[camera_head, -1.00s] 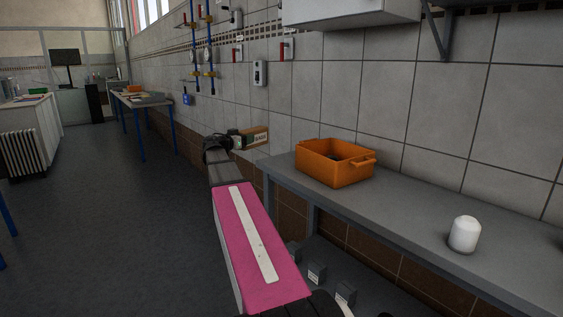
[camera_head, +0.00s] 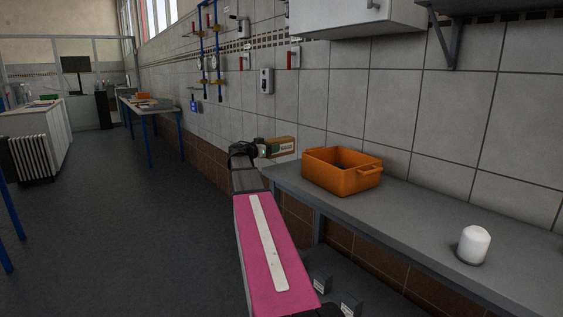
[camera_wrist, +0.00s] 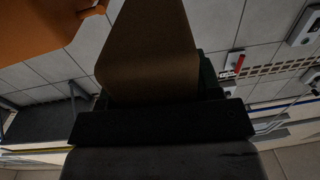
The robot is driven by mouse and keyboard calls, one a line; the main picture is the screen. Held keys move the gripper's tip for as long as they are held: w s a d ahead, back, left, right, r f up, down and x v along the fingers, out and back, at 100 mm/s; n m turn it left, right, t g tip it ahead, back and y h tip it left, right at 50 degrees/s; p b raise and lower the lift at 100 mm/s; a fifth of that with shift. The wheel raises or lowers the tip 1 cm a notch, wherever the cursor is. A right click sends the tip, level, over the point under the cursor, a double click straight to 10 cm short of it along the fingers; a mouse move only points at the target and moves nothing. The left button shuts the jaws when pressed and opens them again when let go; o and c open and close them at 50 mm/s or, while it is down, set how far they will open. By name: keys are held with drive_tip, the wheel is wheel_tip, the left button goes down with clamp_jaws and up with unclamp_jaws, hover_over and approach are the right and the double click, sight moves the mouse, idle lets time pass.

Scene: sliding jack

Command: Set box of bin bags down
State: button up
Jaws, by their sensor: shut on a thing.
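The box of bin bags (camera_head: 283,147) is a small brown carton with a green and white label. My gripper (camera_head: 262,149) is shut on its left end in the head view and holds it level in the air. The box is near the far left end of the grey bench (camera_head: 420,226), left of the orange crate and a little above the bench's height. In the wrist view the brown box (camera_wrist: 150,55) fills the upper middle, with the dark gripper (camera_wrist: 160,110) across its near end. The fingertips are mostly hidden there.
An orange crate (camera_head: 343,181) with dark contents stands on the bench close to the box. A white cylindrical container (camera_head: 473,245) stands further right. The bench between them is clear. A tiled wall (camera_head: 340,105) runs behind, with a wall cabinet (camera_head: 350,17) above.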

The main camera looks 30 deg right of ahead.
drive_tip(key=d+f, duration=0.2)
drive_tip(key=d, duration=0.1)
drive_tip(key=d+f, duration=0.1)
drive_tip(key=d, duration=0.1)
drive_tip(key=shift+w+d+f, duration=0.15)
drive_tip(key=shift+w+d, duration=0.05)
drive_tip(key=shift+w, duration=0.1)
drive_tip(key=shift+f, duration=1.8)
drive_tip(key=o, duration=1.1)
drive_tip(key=shift+f, duration=0.1)
drive_tip(key=shift+a+f, duration=0.1)
drive_tip(key=a, duration=1)
drive_tip(key=shift+s+a+f, duration=0.25)
drive_tip(key=shift+s+a, duration=0.1)
drive_tip(key=shift+s, duration=0.1)
